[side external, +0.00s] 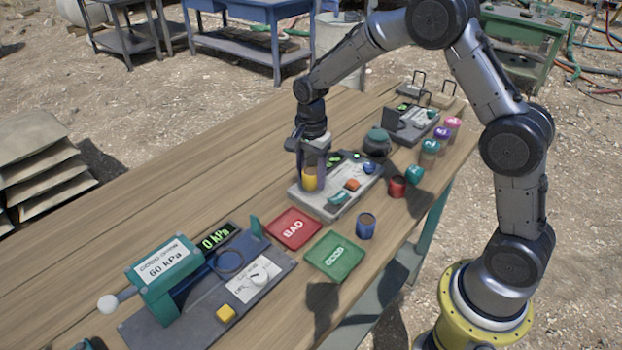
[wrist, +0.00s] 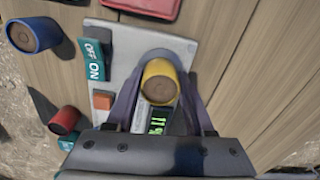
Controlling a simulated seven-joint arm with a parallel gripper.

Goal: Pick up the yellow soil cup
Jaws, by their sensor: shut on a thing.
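The yellow soil cup (side external: 310,179) is at the left end of a grey instrument panel (side external: 340,211) with green displays. In the wrist view the yellow cup (wrist: 160,82) shows brown soil inside its rim and sits between the two fingers. My gripper (side external: 311,172) points down and is shut on the cup, with a finger on either side of it (wrist: 160,95). From these views I cannot tell whether the cup's base touches the panel.
A blue soil cup (side external: 366,226) and a red soil cup (side external: 397,186) stand nearby on the wooden table. A red BAD tray (side external: 293,229) and a green GOOD tray (side external: 335,256) lie in front. A teal press device (side external: 165,275) is at the near left. The table's left side is clear.

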